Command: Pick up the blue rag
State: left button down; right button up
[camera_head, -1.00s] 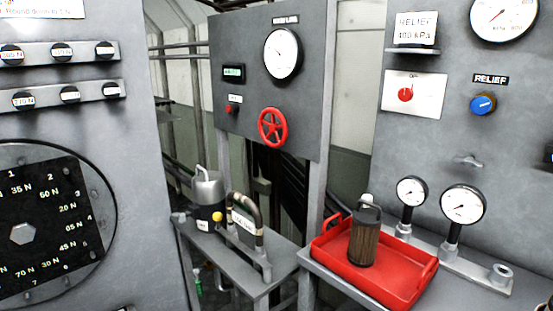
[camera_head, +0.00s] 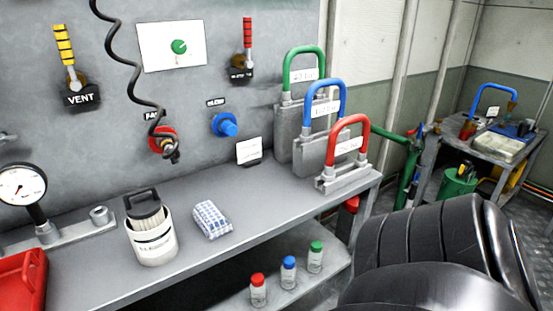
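A folded blue-and-white checked rag (camera_head: 211,219) lies flat on the grey workbench (camera_head: 247,216), right of a white canister (camera_head: 151,238) with a black handle and what looks like a pleated insert. The rag is fully visible, and nothing touches it from above. Neither of my grippers is in view.
Weights with green (camera_head: 304,68), blue (camera_head: 325,98) and red (camera_head: 348,138) handles stand at the bench's right end. A coiled black cord (camera_head: 140,75) hangs before the panel. Small capped bottles (camera_head: 288,272) stand on a lower shelf. A red tray (camera_head: 24,284) sits at left.

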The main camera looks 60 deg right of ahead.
aim_at(213, 223)
jog(key=z, duration=1.1)
jog(key=k, duration=0.45)
jog(key=z, duration=0.2)
jog(key=i, duration=0.5)
jog(key=z, duration=0.05)
